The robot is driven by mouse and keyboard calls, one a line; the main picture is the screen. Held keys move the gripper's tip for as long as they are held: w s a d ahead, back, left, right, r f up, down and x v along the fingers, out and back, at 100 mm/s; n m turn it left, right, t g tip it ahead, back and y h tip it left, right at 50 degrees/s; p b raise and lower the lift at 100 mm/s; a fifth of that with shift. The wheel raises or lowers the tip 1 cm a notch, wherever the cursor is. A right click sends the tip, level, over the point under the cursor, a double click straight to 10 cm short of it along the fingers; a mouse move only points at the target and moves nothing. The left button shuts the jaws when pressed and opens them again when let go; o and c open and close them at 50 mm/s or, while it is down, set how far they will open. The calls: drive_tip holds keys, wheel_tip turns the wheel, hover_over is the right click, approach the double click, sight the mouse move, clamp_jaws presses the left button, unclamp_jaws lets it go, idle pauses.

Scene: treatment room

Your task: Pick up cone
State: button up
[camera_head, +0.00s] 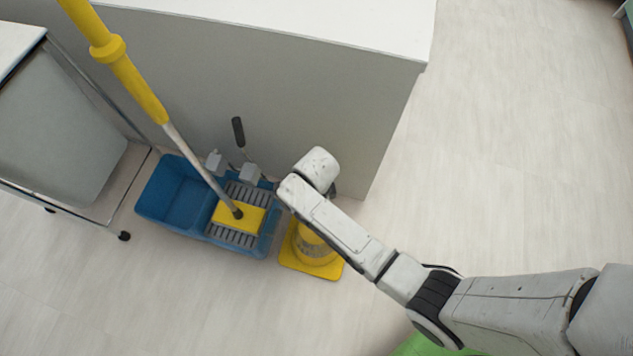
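A yellow cone (313,248) with a square base stands on the floor beside the blue mop bucket, in front of the grey counter's side. My arm passes over its upper part and hides the top. My gripper is at the far end of my arm, above or behind the cone's top; its fingers are hidden by my own wrist links. I cannot tell whether it touches the cone.
A blue mop bucket (170,200) with a grey wringer stands left of the cone, and a mop with a yellow handle (130,75) leans out of it. A grey counter (280,85) rises behind. A wheeled cart (65,125) stands left. Floor is clear at right and front.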

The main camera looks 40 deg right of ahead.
drive_tip(key=shift+c, duration=0.3)
drive_tip(key=c, duration=1)
drive_tip(key=shift+c, duration=0.2)
drive_tip(key=shift+r, duration=0.1)
